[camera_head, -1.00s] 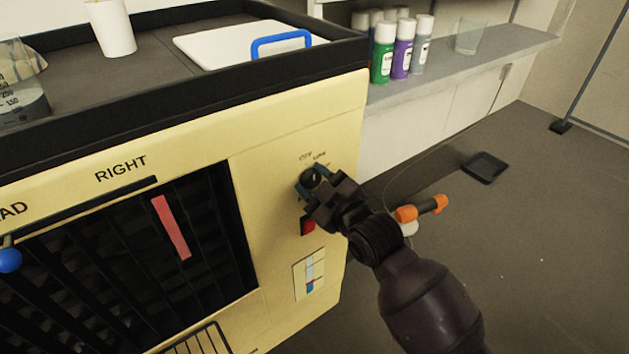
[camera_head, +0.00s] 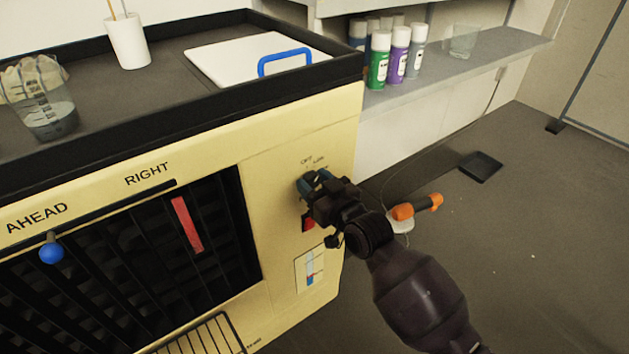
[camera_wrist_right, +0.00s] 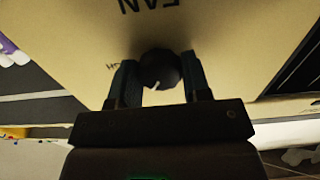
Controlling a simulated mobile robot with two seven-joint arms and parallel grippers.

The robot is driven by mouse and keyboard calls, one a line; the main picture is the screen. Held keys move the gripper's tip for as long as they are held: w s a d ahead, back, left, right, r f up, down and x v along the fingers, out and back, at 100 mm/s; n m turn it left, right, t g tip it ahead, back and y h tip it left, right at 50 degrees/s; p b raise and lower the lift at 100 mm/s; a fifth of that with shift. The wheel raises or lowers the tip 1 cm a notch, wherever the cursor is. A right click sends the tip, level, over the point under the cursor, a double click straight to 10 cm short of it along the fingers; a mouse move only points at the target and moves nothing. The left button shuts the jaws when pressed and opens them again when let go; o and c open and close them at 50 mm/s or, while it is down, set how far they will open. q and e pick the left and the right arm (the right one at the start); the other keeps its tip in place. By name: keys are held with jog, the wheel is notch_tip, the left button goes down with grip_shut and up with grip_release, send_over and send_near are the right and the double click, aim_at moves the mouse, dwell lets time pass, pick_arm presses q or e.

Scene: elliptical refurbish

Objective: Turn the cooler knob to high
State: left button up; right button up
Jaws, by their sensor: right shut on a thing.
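The cooler (camera_head: 270,135) is a cream-coloured box with a dark louvred grille, a blue-tipped lever and "AHEAD" and "RIGHT" lettering. Its knob is mostly hidden by my gripper in the head view. In the right wrist view the knob (camera_wrist_right: 160,68) is a round black dial with a pale pointer mark, between my two fingers. My right gripper (camera_head: 313,184) is at the cooler's front panel and shut on the knob; its fingers also show in the right wrist view (camera_wrist_right: 158,85). My left gripper is not in view.
A red switch (camera_head: 308,223) and a gauge strip (camera_head: 310,268) sit below the knob. A white board with a blue handle (camera_head: 285,62), a cup (camera_head: 127,42) and a beaker (camera_head: 45,105) stand on top. An orange-and-black tool (camera_head: 415,207) lies to the right on the floor.

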jog(key=m+p, duration=0.1)
jog(key=m, duration=0.2)
jog(key=shift+r+m, duration=0.15)
jog(key=shift+m, duration=1.15)
jog(key=m, duration=0.3)
jog(key=shift+p, duration=0.4)
jog(key=shift+m, duration=1.4)
jog(key=o, duration=0.9)
